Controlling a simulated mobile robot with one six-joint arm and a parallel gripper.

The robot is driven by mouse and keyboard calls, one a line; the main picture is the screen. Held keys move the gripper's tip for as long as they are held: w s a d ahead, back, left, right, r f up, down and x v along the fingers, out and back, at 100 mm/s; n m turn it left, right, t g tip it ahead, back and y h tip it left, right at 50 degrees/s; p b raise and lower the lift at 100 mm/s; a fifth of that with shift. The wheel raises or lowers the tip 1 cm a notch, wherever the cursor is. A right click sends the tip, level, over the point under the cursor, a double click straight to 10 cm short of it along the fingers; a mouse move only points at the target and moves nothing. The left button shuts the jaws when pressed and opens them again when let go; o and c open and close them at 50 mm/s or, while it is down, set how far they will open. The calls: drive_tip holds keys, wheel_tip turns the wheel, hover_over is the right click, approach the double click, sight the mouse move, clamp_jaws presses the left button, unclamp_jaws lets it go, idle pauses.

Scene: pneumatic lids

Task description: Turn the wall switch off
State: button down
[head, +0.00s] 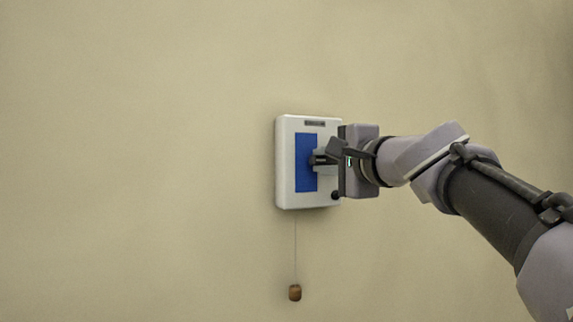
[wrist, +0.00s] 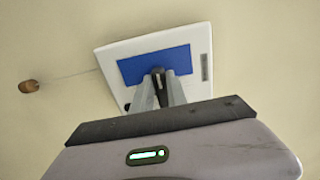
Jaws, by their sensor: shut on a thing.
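The wall switch is a white box (head: 285,165) with a blue panel (head: 305,140), fixed to the beige wall. It also shows in the wrist view as a white box (wrist: 202,50) with a blue panel (wrist: 135,70). A dark lever (wrist: 158,75) stands at the blue panel, between my fingertips. My gripper (head: 318,159) reaches the box from the right, its fingers at the panel. In the wrist view my gripper (wrist: 159,88) is shut on the lever. The fingers cover part of the lever, so its exact position is hard to tell.
A thin cord hangs below the box and ends in a brown wooden knob (head: 295,293), which also shows in the wrist view (wrist: 29,86). The wall (head: 130,160) to the left is bare.

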drive_tip(key=shift+r, duration=0.1)
drive_tip(key=c, duration=1.3)
unclamp_jaws()
